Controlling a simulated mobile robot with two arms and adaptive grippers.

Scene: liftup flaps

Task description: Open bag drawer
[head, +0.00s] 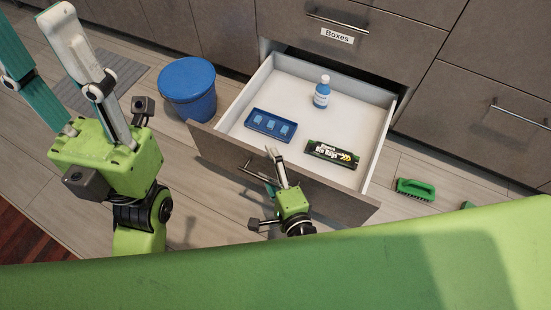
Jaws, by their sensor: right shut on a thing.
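The bag drawer (236,131) is pulled well out of the cabinet, showing its white inside and grey-brown front. A black pack labelled as bags (332,153), a blue tray with small blue blocks (270,125) and a blue bottle with a white label (322,92) are in it. My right gripper (272,166) is at the drawer's front, shut on the drawer handle (247,166), which it partly hides. My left gripper (36,30) is raised at the left, away from the drawer, with its fingers apart and empty.
A closed drawer labelled "Boxes" (385,42) is above the open one. A blue bucket (188,90) stands on the floor just left of the open drawer. A green brush (416,189) lies on the floor to the right. A grey mat (110,80) lies behind my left gripper.

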